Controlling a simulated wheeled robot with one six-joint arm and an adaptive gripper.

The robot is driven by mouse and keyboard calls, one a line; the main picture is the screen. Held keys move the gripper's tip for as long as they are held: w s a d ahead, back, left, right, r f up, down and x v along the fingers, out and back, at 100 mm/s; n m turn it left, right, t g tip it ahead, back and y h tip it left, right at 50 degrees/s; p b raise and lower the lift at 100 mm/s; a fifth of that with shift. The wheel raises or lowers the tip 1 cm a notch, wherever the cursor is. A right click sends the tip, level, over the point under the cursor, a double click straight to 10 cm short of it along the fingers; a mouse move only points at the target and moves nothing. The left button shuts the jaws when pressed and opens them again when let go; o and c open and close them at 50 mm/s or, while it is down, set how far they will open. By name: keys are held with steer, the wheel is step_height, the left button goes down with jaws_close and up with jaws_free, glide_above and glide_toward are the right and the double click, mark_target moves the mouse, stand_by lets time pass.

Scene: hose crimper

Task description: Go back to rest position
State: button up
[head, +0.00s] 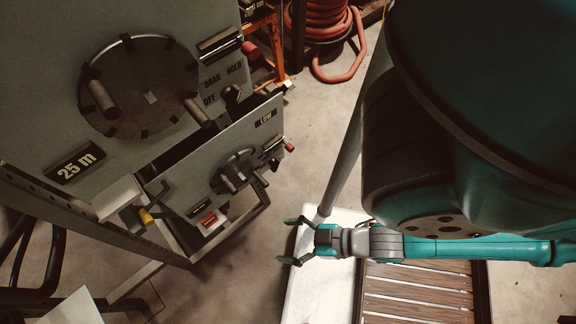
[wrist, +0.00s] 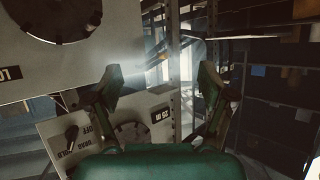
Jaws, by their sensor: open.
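My gripper (head: 288,241) is at the lower middle of the head view, with its fingers spread and pointing left. Nothing is between them. It is apart from the crimper machine, with a gap of floor between. In the wrist view my gripper (wrist: 158,82) shows two dark green fingers standing apart and empty. The grey crimper machine (head: 50,110) fills the left of the head view, with a large round dial, a "25 m" label and a lower panel (head: 215,160) with a smaller dial. Its panels (wrist: 60,80) also show at the left of the wrist view, partly behind the left finger.
A white surface (head: 318,290) and a slatted wooden panel (head: 415,295) lie below my arm. A coiled red hose (head: 325,20) is at the top. A black tubular frame (head: 45,270) stands lower left. Dark shelving (wrist: 270,90) fills the wrist view's right. Bare floor (head: 240,265) lies between machine and gripper.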

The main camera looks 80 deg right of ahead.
step_height(320, 180, up, 8)
steer(key=t+h, duration=0.1)
steer(key=t, duration=0.1)
steer(key=shift+w+d+r, duration=0.15)
steer(key=shift+w+d, duration=0.05)
steer(key=shift+d, duration=0.2)
steer(key=shift+c, duration=0.2)
